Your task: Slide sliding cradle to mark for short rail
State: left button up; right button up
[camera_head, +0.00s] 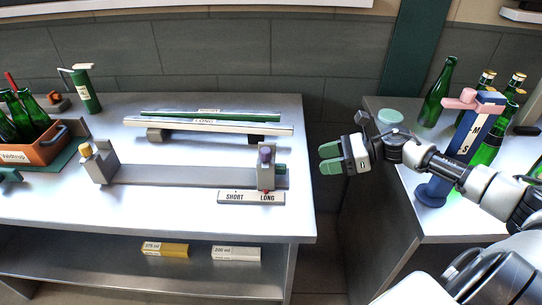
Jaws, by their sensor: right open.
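The sliding cradle (267,178) is a grey upright block with a purple knob, at the right end of a flat grey bed (185,175). A plate with SHORT and LONG marks (251,198) sits in front of it; the cradle stands above the LONG mark, right of SHORT. The end block with a yellow knob (98,162) stands at the bed's left end. Two labelled rails, one green (210,114) and one pale (210,126), lie behind on low supports. My right gripper (330,159) is open and empty, with green fingertips, right of the cradle and apart from it. My left gripper is not in view.
An orange crate (38,152) with green bottles stands at the left. A green cylinder (85,92) stands behind it. A gap separates this table from the right one, which holds bottles (436,95) and a blue stand (432,190). Boxes (165,249) lie on the lower shelf.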

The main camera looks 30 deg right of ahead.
aim_at(289, 178)
jog(key=shift+n+g, duration=0.4)
jog(key=shift+n, duration=0.3)
jog(key=x, duration=0.2)
jog(key=p+x, duration=0.1)
jog(key=x, duration=0.2)
jog(key=p+x, duration=0.1)
jog(key=x, duration=0.2)
jog(key=shift+w+a+r, duration=0.15)
jog(key=shift+a+r, duration=0.15)
jog(key=shift+a, duration=0.1)
jog(key=shift+w+a+f, duration=0.3)
jog(key=shift+a+f, duration=0.05)
jog(key=shift+a, duration=0.1)
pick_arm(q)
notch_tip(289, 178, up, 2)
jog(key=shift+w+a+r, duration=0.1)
